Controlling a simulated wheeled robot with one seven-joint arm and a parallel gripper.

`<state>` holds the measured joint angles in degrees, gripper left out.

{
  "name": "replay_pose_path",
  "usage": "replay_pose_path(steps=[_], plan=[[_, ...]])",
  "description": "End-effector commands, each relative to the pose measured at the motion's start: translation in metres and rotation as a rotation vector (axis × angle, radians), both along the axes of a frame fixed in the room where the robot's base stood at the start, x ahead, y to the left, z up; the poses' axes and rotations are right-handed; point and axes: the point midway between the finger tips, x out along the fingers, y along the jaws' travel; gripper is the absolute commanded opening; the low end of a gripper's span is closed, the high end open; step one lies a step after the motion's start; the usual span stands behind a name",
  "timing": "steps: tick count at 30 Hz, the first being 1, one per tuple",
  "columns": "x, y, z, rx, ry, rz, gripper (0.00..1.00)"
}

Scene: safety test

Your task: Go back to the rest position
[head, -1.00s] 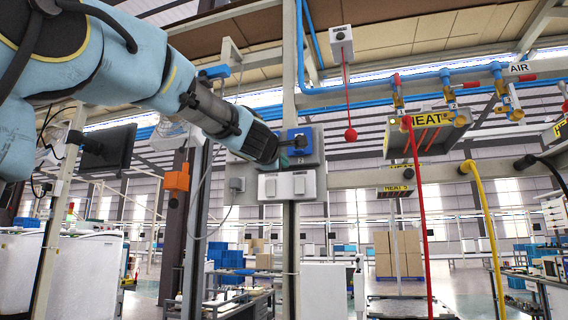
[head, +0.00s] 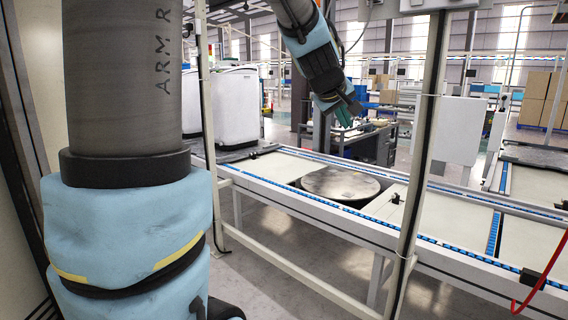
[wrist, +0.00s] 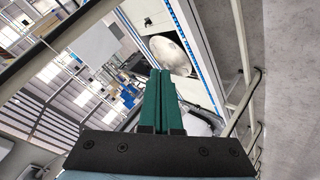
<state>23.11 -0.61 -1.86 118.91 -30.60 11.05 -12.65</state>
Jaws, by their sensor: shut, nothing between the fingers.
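My gripper (head: 343,114) hangs from my blue-sleeved arm in the upper middle of the head view, pointing down above the conveyor line. In the wrist view its two green fingers (wrist: 160,100) lie side by side, shut with nothing between them. It holds nothing and appears clear of everything around it.
A white conveyor (head: 300,180) with blue roller edges and a round turntable plate (head: 341,183) runs below. A pale post (head: 420,150) stands right of my gripper. Cardboard boxes (head: 540,98) are far right.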

Motion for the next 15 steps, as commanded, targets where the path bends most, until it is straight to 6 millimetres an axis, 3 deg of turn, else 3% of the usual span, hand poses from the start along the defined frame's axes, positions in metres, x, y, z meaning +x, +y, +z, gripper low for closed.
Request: replay_pose_path(steps=[1,3,9,15], plan=[[-0.008,0.024,-0.032,0.076,0.045,-0.01,0.0],[-0.023,0.055,-0.07,0.178,0.105,-0.037,0.0],[-0.089,0.14,-0.165,0.428,0.306,-0.14,0.0],[-0.157,0.198,-0.218,0.574,0.477,-0.248,0.0]])
